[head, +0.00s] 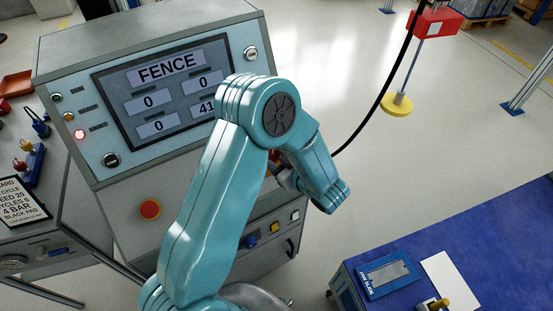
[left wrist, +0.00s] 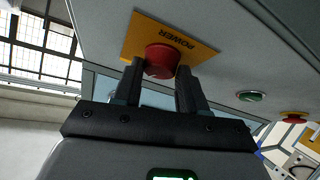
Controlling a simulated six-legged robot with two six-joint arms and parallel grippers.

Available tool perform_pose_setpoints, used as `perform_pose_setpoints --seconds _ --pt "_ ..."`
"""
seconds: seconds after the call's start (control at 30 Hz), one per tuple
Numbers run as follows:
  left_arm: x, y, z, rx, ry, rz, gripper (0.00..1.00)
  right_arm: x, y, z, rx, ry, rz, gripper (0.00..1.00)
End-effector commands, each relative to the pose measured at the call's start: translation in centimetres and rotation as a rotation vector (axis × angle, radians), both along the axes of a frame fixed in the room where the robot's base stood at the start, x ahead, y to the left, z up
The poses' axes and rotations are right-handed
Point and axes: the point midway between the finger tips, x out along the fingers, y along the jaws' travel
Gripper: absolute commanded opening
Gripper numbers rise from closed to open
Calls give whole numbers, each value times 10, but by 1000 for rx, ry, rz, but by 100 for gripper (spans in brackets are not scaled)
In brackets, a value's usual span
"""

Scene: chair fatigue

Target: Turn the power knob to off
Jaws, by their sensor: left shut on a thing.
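The power knob (left wrist: 160,58) is red and round. It sits on a yellow plate (left wrist: 199,50) marked POWER on a grey panel in the left wrist view. My left gripper (left wrist: 158,72) has one finger on each side of the knob and is shut on it. In the head view my teal left arm reaches to the right side of the console (head: 135,195), and the wrist hides the power knob. The knob's setting cannot be read. My right gripper is not in view.
The console screen (head: 165,80) reads FENCE. A red button (head: 150,209) is on its front. In the left wrist view a green button (left wrist: 251,96) and another red knob (left wrist: 294,117) lie right of the plate. A black cable (head: 383,90) hangs beside the console. A blue table (head: 455,245) stands at right.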

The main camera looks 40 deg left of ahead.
Motion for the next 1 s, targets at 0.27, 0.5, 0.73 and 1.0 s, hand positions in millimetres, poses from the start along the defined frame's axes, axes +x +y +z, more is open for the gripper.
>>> perform_pose_setpoints --seconds 0.27,0.5,0.73,1.0 --pt "5 -1 1 -35 -137 214 11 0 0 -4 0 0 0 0" --pt "7 0 3 -67 -255 402 11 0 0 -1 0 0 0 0" --pt "9 1 4 -93 -350 556 11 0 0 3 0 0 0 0" --pt "10 1 4 -113 -425 675 11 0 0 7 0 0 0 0"
